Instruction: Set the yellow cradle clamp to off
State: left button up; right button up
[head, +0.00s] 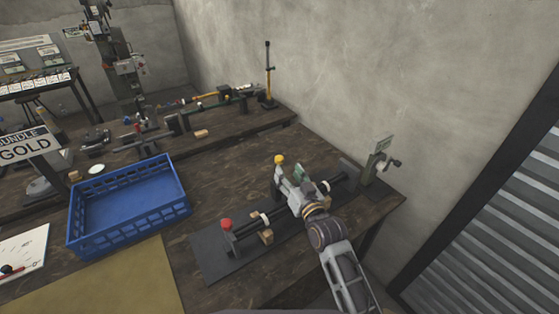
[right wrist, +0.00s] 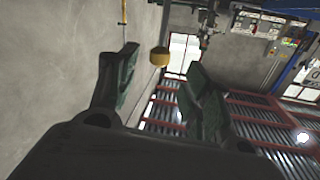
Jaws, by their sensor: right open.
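The yellow cradle clamp shows as a yellow ball knob (head: 279,159) on a lever at the far side of the bench fixture. It also shows in the right wrist view as a yellow knob (right wrist: 159,57), seen between the two fingers and beyond their tips. My right gripper (head: 292,173) is open and empty, just in front of the knob. Its green-padded fingers (right wrist: 162,78) stand apart in the right wrist view, and no contact with the knob is visible. My arm and gripper hide the clamp's base and part of the fixture. My left gripper is not in view.
A red knob (head: 226,225) stands on the near left end of the fixture's dark base plate (head: 215,262). A small grey-green device with a crank (head: 378,168) stands right of the fixture. A blue crate (head: 128,235) sits to the left. The wall (head: 330,90) rises close behind the bench.

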aim_at(281, 163)
jog(key=shift+x, duration=4.1)
jog(key=shift+c, duration=0.3)
grip_shut()
